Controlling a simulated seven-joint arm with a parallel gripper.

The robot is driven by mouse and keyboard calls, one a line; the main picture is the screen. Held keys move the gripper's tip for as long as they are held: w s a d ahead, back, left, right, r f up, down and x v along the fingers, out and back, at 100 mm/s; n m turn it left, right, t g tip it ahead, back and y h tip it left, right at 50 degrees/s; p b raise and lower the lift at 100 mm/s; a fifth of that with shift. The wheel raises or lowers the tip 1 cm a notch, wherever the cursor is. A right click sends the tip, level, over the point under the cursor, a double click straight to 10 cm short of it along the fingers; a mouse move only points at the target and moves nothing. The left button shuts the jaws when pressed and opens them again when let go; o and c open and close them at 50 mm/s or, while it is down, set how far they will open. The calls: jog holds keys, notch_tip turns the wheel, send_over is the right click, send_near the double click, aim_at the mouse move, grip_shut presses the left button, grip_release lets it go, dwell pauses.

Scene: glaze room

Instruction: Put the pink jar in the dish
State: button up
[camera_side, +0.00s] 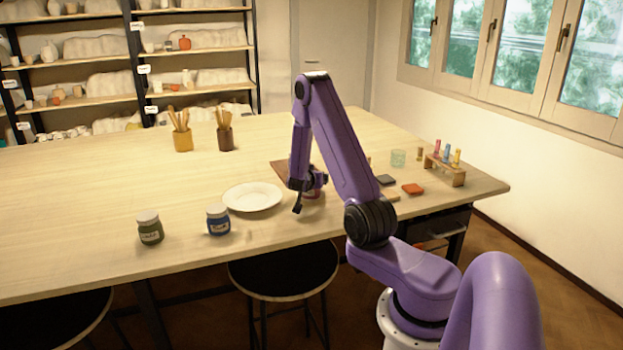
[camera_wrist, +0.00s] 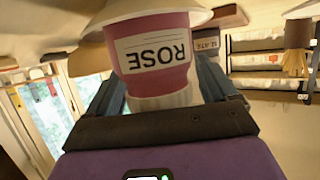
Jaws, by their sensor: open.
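The pink jar (camera_side: 311,194) stands on the table to the right of the dish, partly hidden by my gripper (camera_side: 308,190). The dish (camera_side: 252,197) is a shallow white plate and looks empty. In the wrist view the pink jar (camera_wrist: 152,55) appears upside down, with a white label reading ROSE and a pale lid. It is between the two fingers of my gripper (camera_wrist: 155,85), which is open around it. Whether either finger touches the jar cannot be told. A pale curved shape borders the jar's base there; I cannot tell what it is.
A blue jar (camera_side: 218,220) and a green jar (camera_side: 150,230) stand left of the dish. Two brush cups (camera_side: 183,141) are behind.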

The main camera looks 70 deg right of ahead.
jog(key=shift+r, duration=0.3)
jog(key=v, duration=1.1)
jog(key=w+a+n+t+y, duration=0.6)
jog(key=w+a, duration=0.4)
jog(key=a, duration=0.5)
jog(key=s+a+n+y, duration=0.2)
jog(key=a+n+y, duration=0.45)
jog(key=a, duration=0.85)
jog(key=s+a+r+n+g+y, duration=0.1)
jog(key=s+a+n+g+y, duration=0.45)
jog(key=s+a+n, duration=0.6)
jog(key=s+d+r+n+g+h, duration=0.1)
jog(key=s+d+n+h, duration=0.1)
jog(key=s, duration=0.7)
jog(key=s+d+r+n+g+h, duration=0.1)
jog(key=s+d+n+g+h, duration=0.1)
jog(key=s, duration=0.7)
jog(key=shift+d+r, duration=0.3)
jog(key=shift+d, duration=0.3)
